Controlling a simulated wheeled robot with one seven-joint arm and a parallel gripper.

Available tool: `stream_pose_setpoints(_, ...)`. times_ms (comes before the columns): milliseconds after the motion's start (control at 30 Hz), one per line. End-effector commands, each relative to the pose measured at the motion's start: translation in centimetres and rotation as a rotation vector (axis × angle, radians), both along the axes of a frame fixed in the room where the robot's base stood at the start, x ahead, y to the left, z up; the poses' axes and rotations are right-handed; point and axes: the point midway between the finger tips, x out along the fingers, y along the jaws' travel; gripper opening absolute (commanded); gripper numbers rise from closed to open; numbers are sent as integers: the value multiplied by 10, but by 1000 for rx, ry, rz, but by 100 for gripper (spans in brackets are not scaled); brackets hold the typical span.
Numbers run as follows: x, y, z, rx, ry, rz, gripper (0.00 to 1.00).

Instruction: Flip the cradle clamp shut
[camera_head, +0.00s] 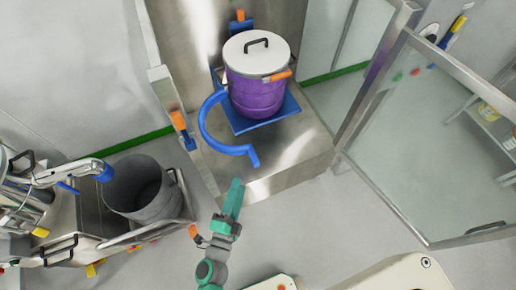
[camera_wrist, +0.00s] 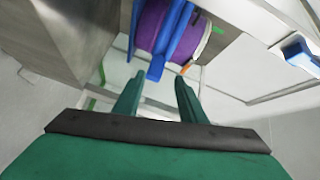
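The cradle clamp (camera_head: 208,125) is a blue curved arm, swung open to the left of a purple drum (camera_head: 254,96) with a white lid (camera_head: 256,52). The drum stands on a blue cradle base (camera_head: 290,108). My gripper (camera_head: 235,187) is green and sits just in front of the clamp's bent free end (camera_head: 251,155). In the wrist view my gripper's fingers (camera_wrist: 156,86) are apart with nothing held. The blue clamp (camera_wrist: 157,66) shows beyond and between the fingertips, with the purple drum (camera_wrist: 150,28) behind it. Contact with the clamp cannot be told.
A steel post with an orange handle (camera_head: 180,122) stands to the left. A glass-panelled frame (camera_head: 420,130) closes off the right side. An open grey bin (camera_head: 142,190) stands on a cart at the lower left.

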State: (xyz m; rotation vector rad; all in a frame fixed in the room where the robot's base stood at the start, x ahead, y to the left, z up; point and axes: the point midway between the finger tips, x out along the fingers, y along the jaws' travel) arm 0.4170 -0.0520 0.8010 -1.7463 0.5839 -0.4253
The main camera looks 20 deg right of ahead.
Motion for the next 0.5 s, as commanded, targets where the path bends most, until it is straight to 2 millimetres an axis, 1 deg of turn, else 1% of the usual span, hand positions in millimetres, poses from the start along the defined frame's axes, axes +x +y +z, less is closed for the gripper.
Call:
stream_pose_setpoints(33,13,-13,-1,42,-43,-37,38)
stream_pose_setpoints(100,25,-26,-3,94,-93,-73,38)
stream_pose_setpoints(200,37,-39,-5,145,-144,-105,38)
stream_pose_setpoints(500,54,-57,-6,180,-179,-127,38)
